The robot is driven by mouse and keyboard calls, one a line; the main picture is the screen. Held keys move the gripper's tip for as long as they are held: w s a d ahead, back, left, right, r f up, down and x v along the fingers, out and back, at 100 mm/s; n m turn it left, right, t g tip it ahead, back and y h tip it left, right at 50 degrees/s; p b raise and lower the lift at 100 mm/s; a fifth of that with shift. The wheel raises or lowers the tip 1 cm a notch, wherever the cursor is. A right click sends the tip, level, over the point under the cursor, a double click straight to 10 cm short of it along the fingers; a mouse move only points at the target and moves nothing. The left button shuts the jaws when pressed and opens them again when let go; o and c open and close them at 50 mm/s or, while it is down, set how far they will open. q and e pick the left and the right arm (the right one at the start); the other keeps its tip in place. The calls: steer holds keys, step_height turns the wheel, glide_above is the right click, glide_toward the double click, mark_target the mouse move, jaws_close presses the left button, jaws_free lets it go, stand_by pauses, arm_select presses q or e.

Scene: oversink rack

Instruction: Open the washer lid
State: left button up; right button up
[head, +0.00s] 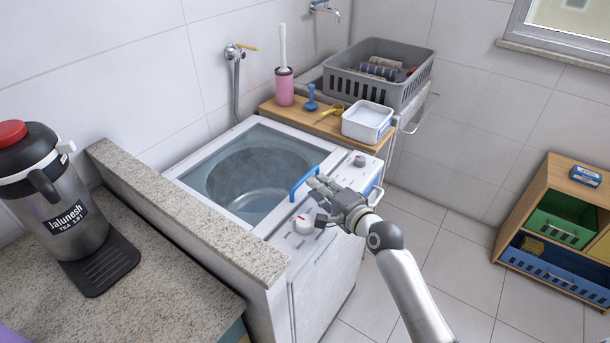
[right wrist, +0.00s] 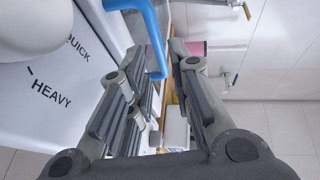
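The washer (head: 325,262) is a white top-loader between the stone ledge and the wooden shelf board. Its see-through lid (head: 232,150) lies flat and closed over the tub, which shows through it. A blue handle (head: 303,182) stands at the lid's front edge. My right gripper (head: 318,190) is just right of the handle, over the control panel, with its fingers towards it. In the right wrist view the two fingers (right wrist: 158,62) are apart, and the blue handle (right wrist: 152,35) shows at the gap between their tips. I cannot tell whether they touch it. My left gripper is not in view.
A stone ledge (head: 180,205) borders the washer's left side. A wooden board (head: 318,120) behind it holds a white tub (head: 367,122) and a pink brush holder (head: 284,87).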

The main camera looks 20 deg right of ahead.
mark_target(307, 178)
steer(key=x, duration=0.3)
steer(key=shift+w+a+f, duration=0.1)
steer(key=shift+w+f, duration=0.05)
steer(key=shift+w, duration=0.15)
steer(key=x, duration=0.2)
steer(key=shift+w+a+f, duration=0.1)
steer(key=shift+w, duration=0.55)
steer(key=shift+a, duration=0.1)
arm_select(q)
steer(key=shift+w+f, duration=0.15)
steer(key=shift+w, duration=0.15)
arm_select(e)
jaws_close()
